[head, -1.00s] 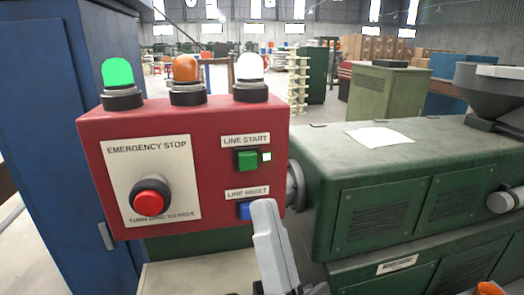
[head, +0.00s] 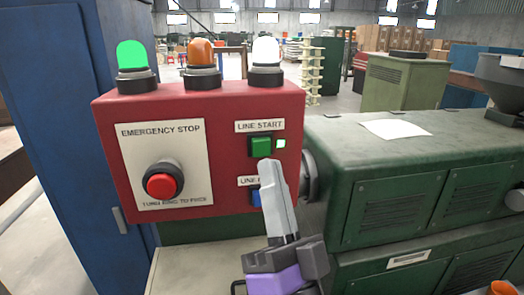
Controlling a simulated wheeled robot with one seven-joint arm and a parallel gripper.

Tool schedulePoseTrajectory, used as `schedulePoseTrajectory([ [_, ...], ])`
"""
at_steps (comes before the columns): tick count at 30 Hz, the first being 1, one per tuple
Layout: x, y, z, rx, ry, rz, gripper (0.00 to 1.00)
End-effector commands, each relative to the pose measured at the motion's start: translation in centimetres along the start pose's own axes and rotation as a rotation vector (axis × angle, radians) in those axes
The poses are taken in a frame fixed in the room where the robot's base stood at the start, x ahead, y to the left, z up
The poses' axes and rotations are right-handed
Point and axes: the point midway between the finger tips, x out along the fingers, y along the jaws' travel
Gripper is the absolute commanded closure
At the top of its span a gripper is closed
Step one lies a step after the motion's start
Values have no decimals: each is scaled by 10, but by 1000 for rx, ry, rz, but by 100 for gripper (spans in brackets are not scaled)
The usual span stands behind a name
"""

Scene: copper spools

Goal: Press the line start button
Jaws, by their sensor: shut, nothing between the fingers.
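The green line start button (head: 261,146) sits under the LINE START label at the upper right of the red control box (head: 112,152). A small green light (head: 280,143) beside it is lit. My gripper (head: 270,166) is shut and empty, its fingers pointing up. Its tip appears just below the green button in the picture; whether it touches the box I cannot tell. The fingers cover part of the blue line reset button (head: 256,197) and its label.
A red emergency stop knob (head: 163,181) is on the box's left. Green, orange and white lamps stand on top; the green lamp (head: 132,56) glows. A blue cabinet (head: 60,110) stands left. A green machine (head: 390,160) with a paper sheet (head: 396,130) stands right.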

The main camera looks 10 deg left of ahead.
Motion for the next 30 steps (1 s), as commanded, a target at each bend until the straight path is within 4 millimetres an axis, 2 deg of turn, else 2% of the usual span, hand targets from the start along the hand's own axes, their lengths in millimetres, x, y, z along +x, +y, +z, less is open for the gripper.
schedulePoseTrajectory([
  [6, 16, 12, 12, 0, 1, 0, 100],
  [12, 22, 16, 16, 0, 0, 0, 100],
  [30, 22, 16, 16, 0, 0, 0, 100],
])
